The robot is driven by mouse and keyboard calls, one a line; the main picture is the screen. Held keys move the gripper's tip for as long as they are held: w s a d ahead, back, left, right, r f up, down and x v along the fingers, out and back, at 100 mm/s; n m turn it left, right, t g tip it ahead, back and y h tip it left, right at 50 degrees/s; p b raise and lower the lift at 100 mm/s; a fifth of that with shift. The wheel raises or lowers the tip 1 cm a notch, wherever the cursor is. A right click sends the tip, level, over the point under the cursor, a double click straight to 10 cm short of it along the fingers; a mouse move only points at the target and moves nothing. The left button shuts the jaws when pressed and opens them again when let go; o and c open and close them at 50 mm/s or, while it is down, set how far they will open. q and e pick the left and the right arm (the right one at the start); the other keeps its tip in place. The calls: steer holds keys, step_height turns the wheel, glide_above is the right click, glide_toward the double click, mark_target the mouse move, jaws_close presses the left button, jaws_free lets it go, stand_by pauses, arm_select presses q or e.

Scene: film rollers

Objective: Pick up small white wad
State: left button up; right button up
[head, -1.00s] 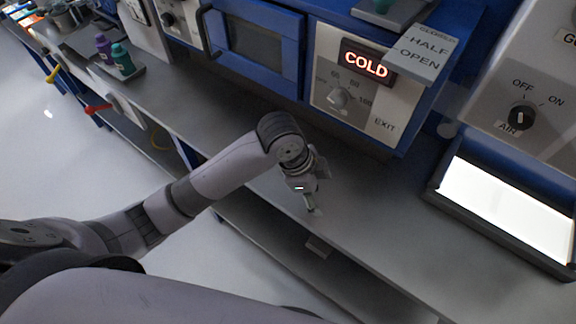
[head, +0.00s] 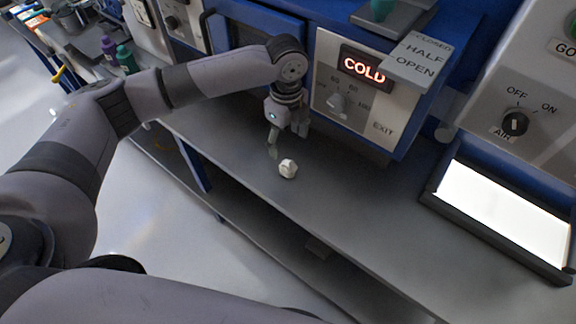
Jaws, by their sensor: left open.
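The small white wad (head: 288,168) lies on the grey bench top (head: 345,205), near its front edge and below the COLD panel. My left gripper (head: 286,136) is open, just above and behind the wad in the picture, and apart from it. Its fingers point down toward the bench. Nothing shows between them. My right gripper is not in view.
A blue machine with a COLD display (head: 363,67) and a knob stands right behind the gripper. A bright white light panel (head: 505,210) sits on the bench at the right. Purple and teal bottles (head: 126,59) stand at the far left. The bench right of the wad is clear.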

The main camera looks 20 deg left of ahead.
mark_target(288, 164)
arm_select(q)
step_height(288, 164, down, 6)
steer(key=shift+f+p, duration=0.1)
steer(key=shift+p, duration=0.35)
steer(key=f, duration=0.2)
steer(key=f+p, duration=0.1)
steer(key=f, duration=0.1)
steer(key=shift+s+d+p, duration=0.15)
steer(key=shift+d+p, duration=0.05)
steer(key=shift+p, duration=0.1)
steer(key=shift+f, duration=0.6)
steer(key=shift+c, duration=0.5)
steer(key=c, duration=0.7)
steer(key=shift+r, duration=0.15)
